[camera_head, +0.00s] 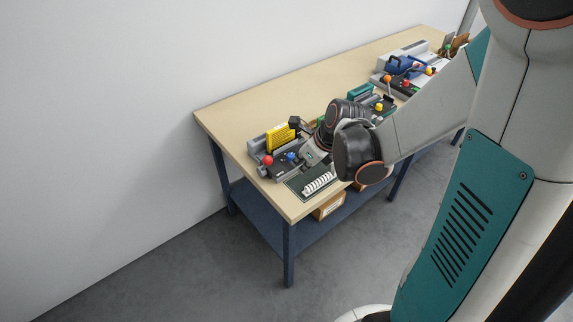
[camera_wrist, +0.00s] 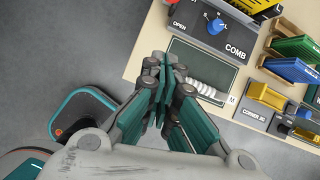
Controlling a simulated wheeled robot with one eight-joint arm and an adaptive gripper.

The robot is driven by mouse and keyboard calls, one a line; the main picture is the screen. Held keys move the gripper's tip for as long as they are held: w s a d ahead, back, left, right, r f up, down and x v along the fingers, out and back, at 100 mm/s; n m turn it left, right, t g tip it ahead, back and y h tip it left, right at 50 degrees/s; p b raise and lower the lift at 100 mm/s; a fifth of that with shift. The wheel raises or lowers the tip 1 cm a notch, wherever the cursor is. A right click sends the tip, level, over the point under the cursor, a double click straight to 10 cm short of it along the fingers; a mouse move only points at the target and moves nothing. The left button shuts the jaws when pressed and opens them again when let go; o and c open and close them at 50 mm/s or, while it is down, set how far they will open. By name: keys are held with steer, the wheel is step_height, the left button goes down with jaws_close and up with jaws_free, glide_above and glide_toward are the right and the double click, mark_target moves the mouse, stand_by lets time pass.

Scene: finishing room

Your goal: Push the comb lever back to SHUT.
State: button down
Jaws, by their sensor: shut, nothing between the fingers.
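The comb machine (camera_head: 283,170) stands at the near left end of the bench, with a red ball knob (camera_head: 267,160) at its left and a blue knob (camera_head: 291,156) beside it. In the wrist view the machine's dark panel (camera_wrist: 236,32) reads COMB and OPEN, and the blue knob (camera_wrist: 215,26) sits on it. A bit of red (camera_wrist: 172,3) shows at the top edge near OPEN; the lever's exact position cannot be made out. My gripper (camera_wrist: 161,70) is shut and empty, over the bench's front edge, apart from the panel in the picture. My arm hides its fingertips in the head view.
A white comb coil (camera_wrist: 207,88) lies on a dark green mat (camera_wrist: 195,58) in front of the machine. A yellow block (camera_head: 280,137) stands behind it. Green and blue pieces (camera_wrist: 294,67) and a CORNER station (camera_wrist: 258,107) lie to the right. Floor is free left of the bench.

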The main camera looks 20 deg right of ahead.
steer(key=w+a+f+b, duration=0.3)
steer(key=w+f, duration=0.4)
steer(key=shift+w+a+f, duration=0.3)
steer(key=shift+a, duration=0.05)
stand_by(0.4)
